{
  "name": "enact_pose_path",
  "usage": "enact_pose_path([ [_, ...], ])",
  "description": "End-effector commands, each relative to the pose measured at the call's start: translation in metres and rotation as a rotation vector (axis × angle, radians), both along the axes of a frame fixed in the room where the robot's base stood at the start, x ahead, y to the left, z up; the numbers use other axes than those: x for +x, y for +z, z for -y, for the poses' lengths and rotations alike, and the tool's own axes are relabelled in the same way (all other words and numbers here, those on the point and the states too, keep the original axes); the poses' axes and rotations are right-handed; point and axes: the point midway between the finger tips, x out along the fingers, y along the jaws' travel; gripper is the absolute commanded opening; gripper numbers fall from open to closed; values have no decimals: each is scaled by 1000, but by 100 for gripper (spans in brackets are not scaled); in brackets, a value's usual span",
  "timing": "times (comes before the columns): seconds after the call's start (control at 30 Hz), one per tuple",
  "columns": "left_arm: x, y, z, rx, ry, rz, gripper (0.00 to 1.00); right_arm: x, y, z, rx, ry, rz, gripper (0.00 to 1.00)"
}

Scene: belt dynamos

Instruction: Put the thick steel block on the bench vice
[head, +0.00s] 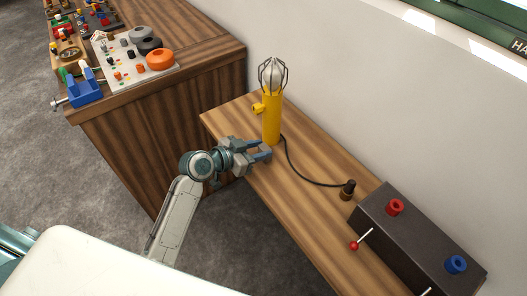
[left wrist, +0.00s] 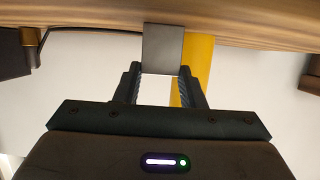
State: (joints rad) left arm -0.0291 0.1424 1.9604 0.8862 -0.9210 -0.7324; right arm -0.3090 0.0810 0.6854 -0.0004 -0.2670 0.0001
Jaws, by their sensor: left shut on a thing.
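My left gripper (head: 262,151) is beside the base of a yellow lamp on the low wooden bench. In the left wrist view its two fingers (left wrist: 160,76) are shut on a plain grey steel block (left wrist: 162,48), which sticks out past the fingertips. In the head view the block is hard to tell from the fingers. The bench vice (head: 86,90) is blue, with a metal screw handle, and sits at the near left corner of the higher wooden cabinet, well left of the gripper. My right gripper is not in view.
The yellow lamp (head: 271,118) stands close to my left gripper; its cable runs to a dark plug (head: 347,190). A dark control box (head: 415,240) is at the right. A white panel (head: 133,62) with coloured discs stands beside the vice on the cabinet (head: 165,140).

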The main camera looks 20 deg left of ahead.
Motion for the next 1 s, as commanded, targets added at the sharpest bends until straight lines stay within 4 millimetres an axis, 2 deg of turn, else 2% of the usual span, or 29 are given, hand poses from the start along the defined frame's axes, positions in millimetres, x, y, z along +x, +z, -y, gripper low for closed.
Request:
enact_pose_path([
  [0.27,1,8,0,-1,-1,4,0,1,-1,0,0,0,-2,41],
  [0.5,1,36,0,1,-1,8,0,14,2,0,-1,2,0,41],
  [1.0,-105,43,-38,8,-7,-2,0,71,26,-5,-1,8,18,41],
])
